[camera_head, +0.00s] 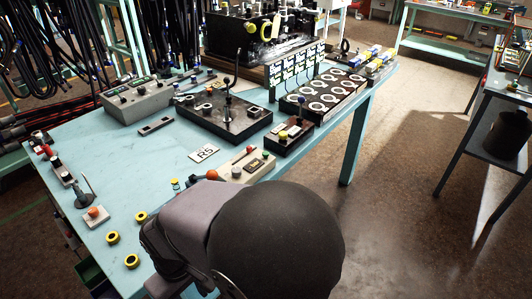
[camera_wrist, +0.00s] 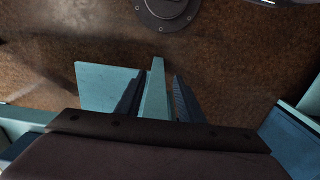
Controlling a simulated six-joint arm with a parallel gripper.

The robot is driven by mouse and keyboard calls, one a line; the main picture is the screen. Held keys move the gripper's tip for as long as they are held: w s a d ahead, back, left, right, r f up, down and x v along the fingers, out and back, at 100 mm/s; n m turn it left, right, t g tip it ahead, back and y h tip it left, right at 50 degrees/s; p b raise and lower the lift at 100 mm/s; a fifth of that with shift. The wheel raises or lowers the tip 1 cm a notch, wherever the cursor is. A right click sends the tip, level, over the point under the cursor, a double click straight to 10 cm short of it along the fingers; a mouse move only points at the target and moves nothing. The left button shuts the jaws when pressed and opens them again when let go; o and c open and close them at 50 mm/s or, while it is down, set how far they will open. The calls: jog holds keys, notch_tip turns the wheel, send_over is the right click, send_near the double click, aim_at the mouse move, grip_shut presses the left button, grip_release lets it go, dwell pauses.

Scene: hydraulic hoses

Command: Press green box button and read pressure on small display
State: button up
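In the head view a beige box (camera_head: 236,172) near the table's front edge carries a red button (camera_head: 250,148), a green button (camera_head: 265,153) and a small dark display (camera_head: 256,163). Its readout is too small to read. A darker box (camera_head: 287,145) behind it also has small coloured controls. I cannot tell which is the task's box. In the wrist view the two dark ridged fingers of my gripper (camera_wrist: 158,97) stand apart, with a teal bar (camera_wrist: 155,90) seen between them. I cannot tell whether they touch it. My arm hides the gripper in the head view.
The teal table (camera_head: 140,150) holds a long grey control box (camera_head: 138,100), a black joystick box (camera_head: 225,117), a white RS card (camera_head: 204,153) and yellow-black rings (camera_head: 112,237). Black hoses (camera_head: 50,45) hang behind at left. Open floor (camera_head: 400,210) lies to the right.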

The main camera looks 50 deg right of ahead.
grip_shut()
dwell(1.5)
